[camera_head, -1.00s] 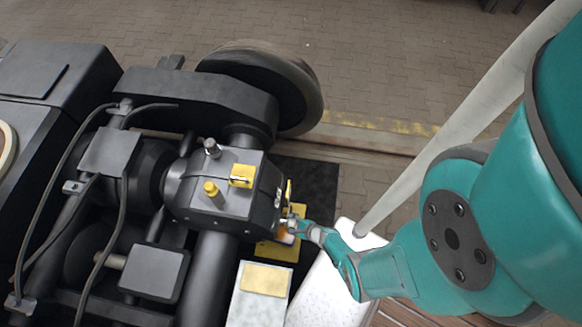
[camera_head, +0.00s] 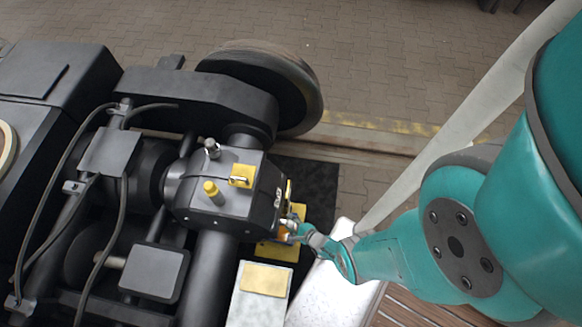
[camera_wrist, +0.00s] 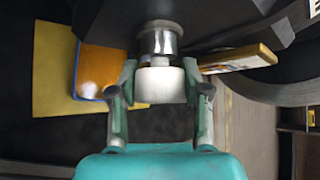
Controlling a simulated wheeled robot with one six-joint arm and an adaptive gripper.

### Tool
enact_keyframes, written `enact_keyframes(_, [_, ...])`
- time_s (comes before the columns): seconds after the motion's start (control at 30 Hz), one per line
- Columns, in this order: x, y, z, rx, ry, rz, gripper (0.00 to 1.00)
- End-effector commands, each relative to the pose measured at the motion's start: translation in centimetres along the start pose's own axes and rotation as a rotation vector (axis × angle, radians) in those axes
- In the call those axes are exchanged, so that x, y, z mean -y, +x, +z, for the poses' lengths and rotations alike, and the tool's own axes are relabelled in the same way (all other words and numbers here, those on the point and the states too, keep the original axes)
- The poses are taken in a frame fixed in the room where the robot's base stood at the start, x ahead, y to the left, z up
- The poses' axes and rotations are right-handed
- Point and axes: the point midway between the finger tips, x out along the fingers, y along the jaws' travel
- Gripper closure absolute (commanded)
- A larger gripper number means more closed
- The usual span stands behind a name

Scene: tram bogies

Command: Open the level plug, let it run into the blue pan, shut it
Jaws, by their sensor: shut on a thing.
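In the wrist view my gripper (camera_wrist: 160,92) is shut on the pale head of the level plug (camera_wrist: 160,80). The plug lines up with a silver round fitting (camera_wrist: 158,38) on the dark gearbox; a narrower neck shows between them. I cannot tell how far the plug is screwed in. The blue pan (camera_wrist: 77,82) lies below and to the left, its blue edge showing, with orange-brown liquid inside. In the head view my gripper (camera_head: 289,229) is at the right side of the gearbox (camera_head: 230,195), and the plug is mostly hidden.
A yellow plate (camera_wrist: 50,70) lies under the pan. A yellow-edged bar (camera_wrist: 240,60) sticks out close to the right of the fitting. A wheel (camera_head: 290,95) stands behind the gearbox. A pale box with a yellow top (camera_head: 265,280) stands in front.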

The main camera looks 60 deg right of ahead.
Motion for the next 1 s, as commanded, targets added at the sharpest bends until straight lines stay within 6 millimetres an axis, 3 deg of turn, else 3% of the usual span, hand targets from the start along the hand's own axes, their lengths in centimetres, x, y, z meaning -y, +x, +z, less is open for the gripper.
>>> enact_keyframes(0.77, [0.09, 0.05, 0.13, 0.005, -0.019, -0.019, 0.87])
enact_keyframes(0.8, [0.09, 0.05, 0.13, 0.005, -0.019, -0.019, 0.48])
enact_keyframes(0.9, [0.08, 0.04, 0.11, 0.005, -0.019, -0.019, 0.27])
enact_keyframes(1.0, [0.06, 0.03, 0.09, 0.004, -0.018, -0.018, 0.27])
